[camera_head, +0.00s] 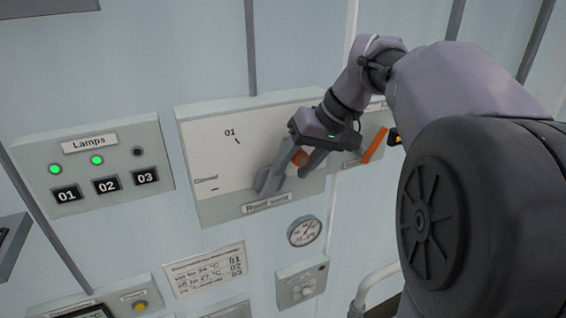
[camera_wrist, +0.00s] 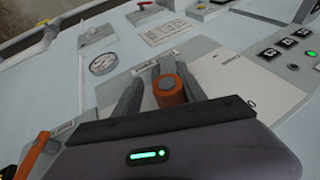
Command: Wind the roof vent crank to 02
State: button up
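The roof vent panel (camera_head: 215,160) has a white dial face with marks "Closed" at lower left and "01" at upper left. Any 02 mark is hidden behind my arm. The crank's orange knob (camera_head: 300,157) shows between the fingers of my gripper (camera_head: 287,180). In the wrist view the orange knob (camera_wrist: 170,92), with a grey end cap, stands between the two grey fingers of my gripper (camera_wrist: 160,80). The fingers look spread, with a gap at the left of the knob. The crank arm is mostly hidden.
A lamps panel (camera_head: 95,165) at left has 01 and 02 lit green and 03 dark. An orange lever (camera_head: 375,146) stands close right of my gripper. A round gauge (camera_head: 304,231) and a temperature chart (camera_head: 204,268) are below.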

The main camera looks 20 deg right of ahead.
jog(key=shift+w+a+r, duration=0.1)
jog(key=shift+a+r, duration=0.05)
jog(key=shift+a, duration=0.2)
jog(key=shift+d, duration=0.1)
jog(key=p+v, duration=0.3)
jog(key=v, duration=1.4)
jog(key=shift+r, duration=0.2)
